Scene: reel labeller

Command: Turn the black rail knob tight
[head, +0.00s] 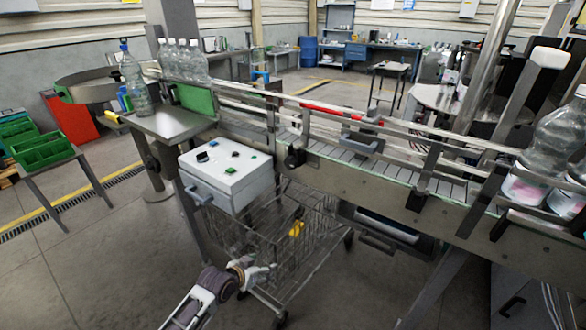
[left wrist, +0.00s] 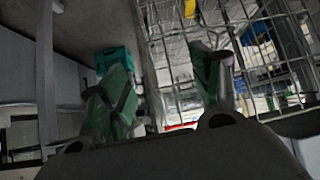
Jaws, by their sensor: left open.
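Several dark knob-like parts sit along the front side of the conveyor (head: 385,178) in the head view. One black knob (head: 295,157) is at its left part and another (head: 417,201) is farther right. I cannot tell which is the rail knob of the task. My left gripper (head: 268,273) is low in front of the wire cart, well below the conveyor and apart from the knobs. In the left wrist view its two green-padded fingers (left wrist: 163,82) are spread, with nothing between them. No knob can be made out in that view. My right gripper is not in view.
A wire cart (head: 318,232) with a yellow item stands under the conveyor, close to my left gripper; its mesh also fills the left wrist view (left wrist: 160,75). A white control box (head: 225,178) is above the gripper. Large bottles (head: 545,150) stand on the belt at right.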

